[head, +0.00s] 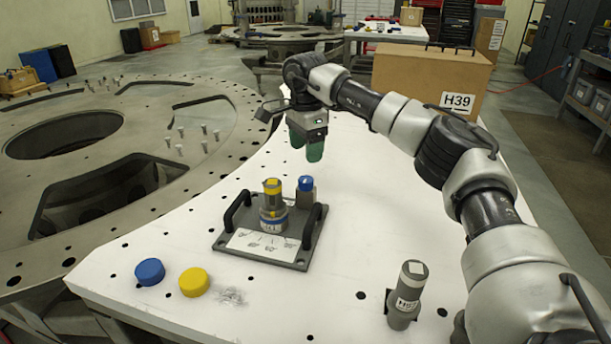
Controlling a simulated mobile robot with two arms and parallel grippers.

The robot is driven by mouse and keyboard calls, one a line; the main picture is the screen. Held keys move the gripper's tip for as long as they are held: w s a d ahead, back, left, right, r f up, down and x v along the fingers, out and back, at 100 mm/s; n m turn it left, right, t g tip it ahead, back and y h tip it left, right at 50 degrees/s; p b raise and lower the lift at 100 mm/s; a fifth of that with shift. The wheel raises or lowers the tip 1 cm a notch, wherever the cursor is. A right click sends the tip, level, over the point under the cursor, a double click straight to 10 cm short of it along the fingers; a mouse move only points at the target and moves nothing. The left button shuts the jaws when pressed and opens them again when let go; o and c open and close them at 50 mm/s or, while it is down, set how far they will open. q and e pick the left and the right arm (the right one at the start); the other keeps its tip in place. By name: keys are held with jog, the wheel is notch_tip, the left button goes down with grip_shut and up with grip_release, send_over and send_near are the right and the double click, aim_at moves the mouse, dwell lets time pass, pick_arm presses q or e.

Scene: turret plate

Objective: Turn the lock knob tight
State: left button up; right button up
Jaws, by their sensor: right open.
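A dark grey turret plate (227,243) with two black handles and a white scale label lies on the white table. A larger grey cylinder with a yellow top (273,205) and a blue band stands on it. Behind it to the right stands a smaller grey cylinder with a blue top (306,190). Which one is the lock knob I cannot tell for sure. My right gripper (306,147) has green fingertips pointing down. It is open and empty, above and behind the blue-topped cylinder, apart from it. My left gripper is out of view.
A blue cap (150,271), a yellow cap (194,282) and small clear pieces (230,296) lie front left. A grey cylinder (405,295) stands front right. A cardboard box (425,85) labelled H39 is at the back.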

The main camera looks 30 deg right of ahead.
aim_at(306, 179)
notch_tip(306, 179, down, 7)
jog(key=shift+w+d+r+p, duration=0.1)
jog(key=shift+d+r+p, duration=0.1)
jog(key=shift+p, duration=0.25)
jog(key=shift+a+f, duration=0.15)
jog(key=shift+f, duration=0.65)
jog(key=c, duration=0.9)
